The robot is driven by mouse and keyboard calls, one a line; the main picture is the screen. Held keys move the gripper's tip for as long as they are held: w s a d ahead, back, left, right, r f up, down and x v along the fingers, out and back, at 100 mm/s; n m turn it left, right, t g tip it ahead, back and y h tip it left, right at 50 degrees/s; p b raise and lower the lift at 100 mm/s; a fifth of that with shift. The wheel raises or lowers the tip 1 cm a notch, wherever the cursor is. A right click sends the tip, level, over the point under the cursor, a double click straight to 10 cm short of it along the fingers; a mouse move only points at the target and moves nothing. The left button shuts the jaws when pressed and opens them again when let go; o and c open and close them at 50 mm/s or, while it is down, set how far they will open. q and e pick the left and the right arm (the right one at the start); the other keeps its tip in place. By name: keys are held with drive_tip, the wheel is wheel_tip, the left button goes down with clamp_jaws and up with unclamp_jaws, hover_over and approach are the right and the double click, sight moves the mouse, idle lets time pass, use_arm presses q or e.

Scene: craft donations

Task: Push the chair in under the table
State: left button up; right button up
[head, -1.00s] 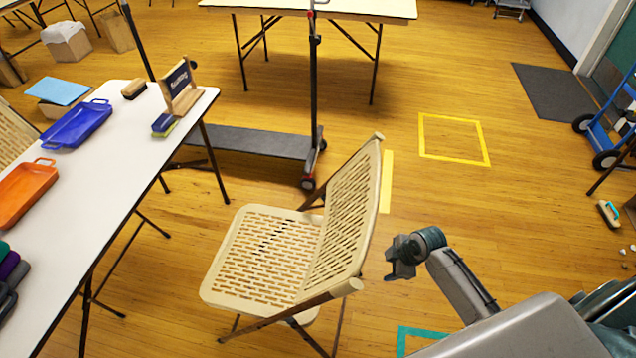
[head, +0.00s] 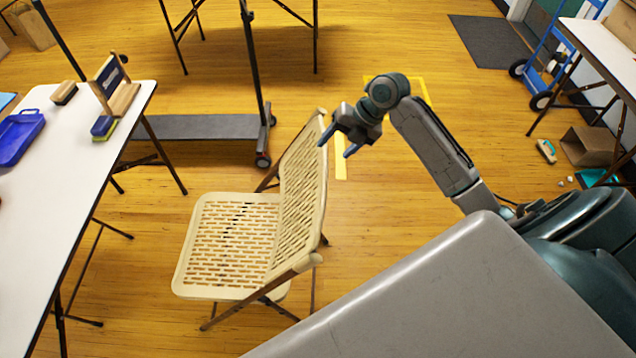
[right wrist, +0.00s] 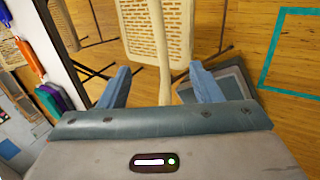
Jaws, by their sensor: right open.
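The beige folding chair (head: 230,240) stands on the wood floor, its perforated seat toward the white table (head: 75,180) at the left and its backrest toward my right arm. Open floor shows between seat and table edge. My right gripper (head: 337,146) is open at the top far corner of the backrest. In the right wrist view, the backrest's top edge (right wrist: 162,50) runs between the spread blue fingers (right wrist: 162,88); I cannot tell whether they touch it. The table edge (right wrist: 58,50) shows at the left there. My left gripper is out of view.
A rolling rack with a dark base (head: 195,127) stands just beyond the chair. On the table are a blue tray (head: 18,137), a sign (head: 112,85) and brushes. A blue hand truck (head: 548,60) and another table (head: 605,45) are at the right.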

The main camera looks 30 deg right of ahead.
sight(324, 158)
drive_tip(key=b+x, duration=0.4)
drive_tip(key=x, duration=0.4)
drive_tip(key=shift+d+b, duration=0.1)
drive_tip(key=shift+b, duration=0.2)
drive_tip(key=shift+w+a+f, duration=0.15)
drive_tip(key=shift+a+f, duration=0.15)
drive_tip(key=shift+f, duration=0.1)
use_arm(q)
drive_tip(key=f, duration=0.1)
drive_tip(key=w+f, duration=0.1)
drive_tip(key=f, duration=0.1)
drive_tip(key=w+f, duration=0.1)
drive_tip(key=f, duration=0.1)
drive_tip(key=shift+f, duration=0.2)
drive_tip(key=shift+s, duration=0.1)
use_arm(e)
drive_tip(key=shift+c, duration=0.5)
clamp_jaws()
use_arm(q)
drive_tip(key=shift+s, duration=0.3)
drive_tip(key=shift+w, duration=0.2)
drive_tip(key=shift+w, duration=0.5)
